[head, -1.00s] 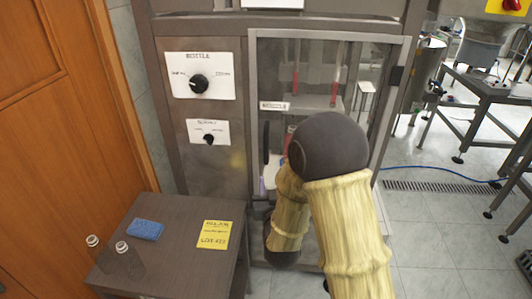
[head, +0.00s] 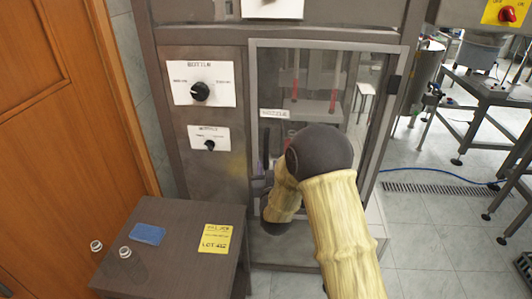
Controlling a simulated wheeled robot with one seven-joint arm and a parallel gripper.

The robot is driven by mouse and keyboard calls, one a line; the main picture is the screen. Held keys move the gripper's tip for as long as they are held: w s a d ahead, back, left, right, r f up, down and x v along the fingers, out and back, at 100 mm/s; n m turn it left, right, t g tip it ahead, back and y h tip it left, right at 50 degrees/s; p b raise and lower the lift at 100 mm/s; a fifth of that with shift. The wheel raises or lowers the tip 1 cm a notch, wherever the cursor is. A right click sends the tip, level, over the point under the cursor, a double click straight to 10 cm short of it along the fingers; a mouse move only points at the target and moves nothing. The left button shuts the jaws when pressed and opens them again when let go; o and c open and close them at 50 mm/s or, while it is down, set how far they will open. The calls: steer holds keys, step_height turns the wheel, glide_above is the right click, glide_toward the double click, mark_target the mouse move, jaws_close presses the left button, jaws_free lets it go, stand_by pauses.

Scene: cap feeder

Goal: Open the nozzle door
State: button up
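The nozzle door (head: 327,46) is a clear panel in a grey frame on the front of the cabinet. It carries a white label (head: 274,113) at its upper left and looks closed. Red-tipped nozzle parts show behind the panel. My arm, in yellowish sleeves with dark joints, reaches across the lower part of the door. My gripper (head: 262,182) is a small dark shape by the door's left edge, close to where the dark handle stands. My arm mostly hides its fingers, and I cannot tell whether they touch the handle.
Left of the door are two white panels with black knobs, the upper knob (head: 200,91) and the lower knob (head: 209,145).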

mark_target(266, 157)
steer(key=w, duration=0.2)
steer(key=w+p, duration=0.1)
steer(key=w, duration=0.1)
steer(key=w+a, duration=0.1)
steer(key=w, duration=0.2)
jaws_close()
